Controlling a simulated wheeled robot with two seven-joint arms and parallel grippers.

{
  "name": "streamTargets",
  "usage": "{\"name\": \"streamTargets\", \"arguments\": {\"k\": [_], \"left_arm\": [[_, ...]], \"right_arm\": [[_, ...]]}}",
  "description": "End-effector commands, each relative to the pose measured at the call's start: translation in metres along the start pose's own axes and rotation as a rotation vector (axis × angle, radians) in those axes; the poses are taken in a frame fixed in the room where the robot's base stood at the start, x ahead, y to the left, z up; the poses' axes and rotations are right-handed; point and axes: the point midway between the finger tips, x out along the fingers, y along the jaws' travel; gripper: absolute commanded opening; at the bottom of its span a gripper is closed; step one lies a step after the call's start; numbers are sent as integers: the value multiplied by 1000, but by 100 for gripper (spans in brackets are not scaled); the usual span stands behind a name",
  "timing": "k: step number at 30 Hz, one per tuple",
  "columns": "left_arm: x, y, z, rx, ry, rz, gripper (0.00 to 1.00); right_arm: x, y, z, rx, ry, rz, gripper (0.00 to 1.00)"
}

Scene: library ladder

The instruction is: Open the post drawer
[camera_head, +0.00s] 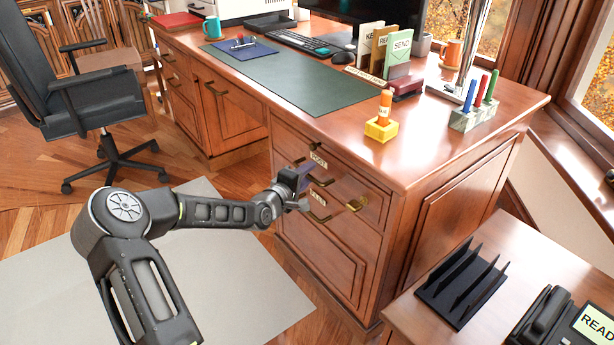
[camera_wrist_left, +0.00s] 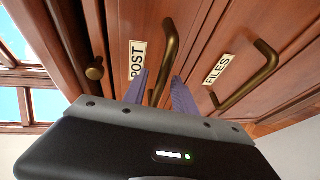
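The desk has a wooden post drawer front with a white POST label (camera_head: 318,158), which also shows in the wrist view (camera_wrist_left: 137,60). Its brass bar handle (camera_head: 321,181) is below the label. The drawer looks closed. My left gripper (camera_head: 303,178) is at this handle. In the left wrist view, its two purple-grey fingers (camera_wrist_left: 162,88) are spread, with the handle (camera_wrist_left: 168,45) reaching down between them. I cannot tell whether they touch it. Below is the drawer with the FILES label (camera_wrist_left: 218,69) and its own handle (camera_wrist_left: 258,75). My right gripper is out of view.
A round brass knob (camera_wrist_left: 95,68) sits above the POST label. A side table (camera_head: 404,318) with a black rack (camera_head: 461,284) stands at right. The grey mat (camera_head: 235,300) before the drawers is clear except for my arm.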

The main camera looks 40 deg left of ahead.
Motion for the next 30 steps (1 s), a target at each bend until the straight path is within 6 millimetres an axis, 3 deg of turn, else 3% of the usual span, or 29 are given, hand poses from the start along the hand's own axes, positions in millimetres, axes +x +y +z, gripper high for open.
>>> {"name": "streamTargets", "arguments": {"k": [3,15,30], "left_arm": [[0,0,0,0,0,0,31],[0,0,0,0,0,0,0],[0,0,0,0,0,0,0]], "right_arm": [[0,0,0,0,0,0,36],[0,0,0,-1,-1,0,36],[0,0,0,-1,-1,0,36]]}}
